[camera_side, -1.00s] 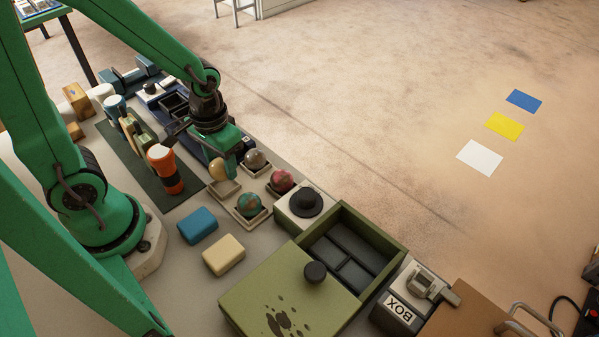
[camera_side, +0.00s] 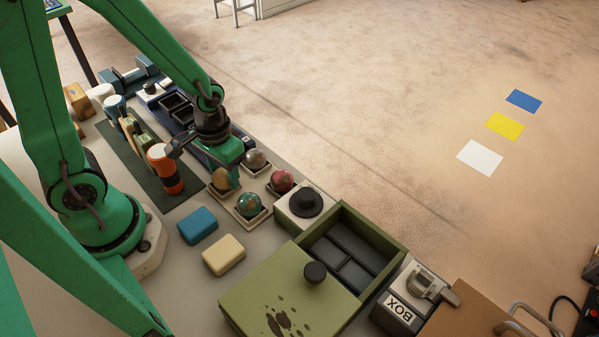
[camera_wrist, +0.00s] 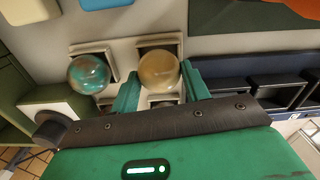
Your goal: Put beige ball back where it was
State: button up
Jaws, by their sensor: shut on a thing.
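The beige ball (camera_side: 221,180) is between the two green fingers of my gripper (camera_wrist: 160,84), which is shut on it. In the wrist view the beige ball (camera_wrist: 158,72) has a finger on each side. A small square beige tray (camera_side: 228,196) is right under the ball, and the ball appears to sit within its rim; I cannot tell whether it touches the bottom. In the side view the finger tips are partly hidden by the gripper body.
Similar trays close by hold a teal-brown ball (camera_side: 248,204), a red ball (camera_side: 282,181) and a grey-brown ball (camera_side: 256,160). An orange and black torch (camera_side: 165,170) stands to the left. Blue (camera_side: 197,225) and cream (camera_side: 223,254) blocks lie in front.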

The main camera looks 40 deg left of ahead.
jog(key=shift+f, duration=0.1)
jog(key=o, duration=1.1)
jog(key=shift+o, duration=0.2)
notch_tip(320, 180, up, 13)
jog(key=shift+s, duration=0.1)
dwell(0.6)
notch_tip(320, 180, up, 8)
jog(key=m+t, duration=0.1)
jog(key=t, duration=0.4)
send_over(222, 170)
jog(key=s+a, duration=0.2)
jog(key=shift+r+t, duration=0.3)
jog(key=shift+r, duration=0.25)
